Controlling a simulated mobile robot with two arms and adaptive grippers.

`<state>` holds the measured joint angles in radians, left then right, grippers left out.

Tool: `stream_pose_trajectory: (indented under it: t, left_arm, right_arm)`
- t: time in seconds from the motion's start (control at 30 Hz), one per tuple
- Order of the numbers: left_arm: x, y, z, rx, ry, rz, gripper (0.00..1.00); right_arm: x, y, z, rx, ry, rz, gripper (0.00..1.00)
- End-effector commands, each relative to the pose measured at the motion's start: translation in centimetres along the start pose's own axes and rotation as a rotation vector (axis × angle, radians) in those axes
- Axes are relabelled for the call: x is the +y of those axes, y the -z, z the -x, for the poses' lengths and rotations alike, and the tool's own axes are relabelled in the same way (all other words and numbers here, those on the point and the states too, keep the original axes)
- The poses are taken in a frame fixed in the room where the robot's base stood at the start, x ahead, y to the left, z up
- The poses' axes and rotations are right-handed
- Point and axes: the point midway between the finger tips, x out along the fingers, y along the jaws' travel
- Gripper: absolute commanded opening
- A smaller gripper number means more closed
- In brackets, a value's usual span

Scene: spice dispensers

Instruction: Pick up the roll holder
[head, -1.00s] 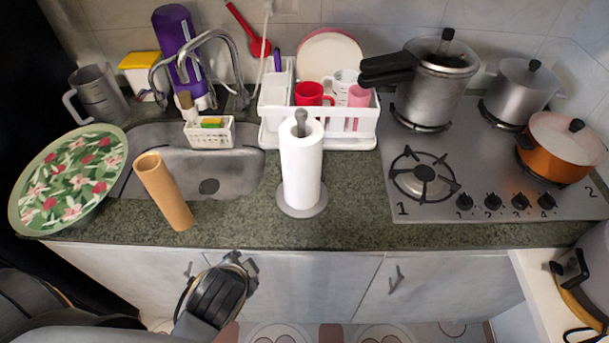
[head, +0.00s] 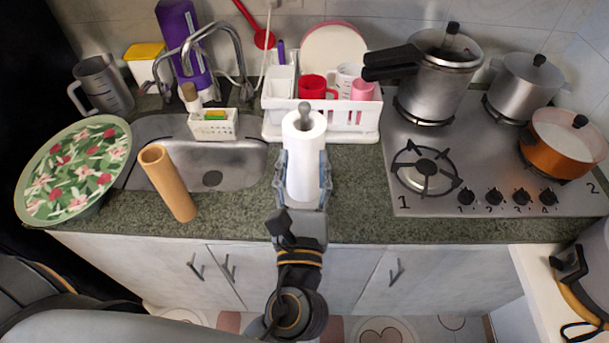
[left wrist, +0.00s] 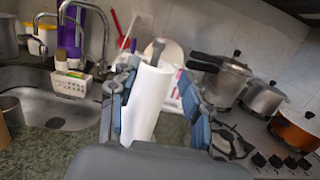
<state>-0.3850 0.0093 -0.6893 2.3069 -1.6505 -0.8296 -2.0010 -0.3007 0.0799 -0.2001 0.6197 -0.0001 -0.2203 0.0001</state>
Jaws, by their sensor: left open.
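The roll holder (head: 305,119) stands upright on the green counter near its front edge, with a white paper roll (head: 303,150) on it and its grey knob on top. My left gripper (head: 304,170) is open, with one finger on each side of the roll. In the left wrist view the roll (left wrist: 146,102) stands between the two blue-grey fingers (left wrist: 152,100). I cannot tell whether the fingers touch it. The holder's base is hidden behind the gripper. My right gripper is not in view.
A brown cardboard tube (head: 168,184) stands to the left, before the sink (head: 245,165). A white dish rack (head: 345,118) with cups is close behind the roll. The gas stove (head: 480,170) with pots is to the right. A floral tray (head: 75,168) is at far left.

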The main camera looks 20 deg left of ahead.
Motion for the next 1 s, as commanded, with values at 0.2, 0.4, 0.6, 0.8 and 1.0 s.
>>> stream_pose_trajectory:
  t: [0.2,0.4,0.6,0.8,1.0]
  left_arm:
    - [0.1,-0.5,-4.6,-0.001,-0.004,0.001,0.48]
    - [0.1,-0.1,-6.9,0.002,-0.003,0.004,0.48]
    - [0.1,-0.5,-8.7,0.002,-0.003,0.004,0.48]
    - [0.2,-0.5,-11.6,0.002,-0.004,0.004,0.48]
    - [0.2,-0.1,-12.3,0.004,-0.003,0.006,0.48]
  right_arm:
    - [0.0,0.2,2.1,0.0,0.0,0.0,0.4]
    - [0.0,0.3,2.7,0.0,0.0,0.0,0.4]
    - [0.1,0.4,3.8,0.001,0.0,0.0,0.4]
    - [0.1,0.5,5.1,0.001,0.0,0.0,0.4]
    - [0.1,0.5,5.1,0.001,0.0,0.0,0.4]
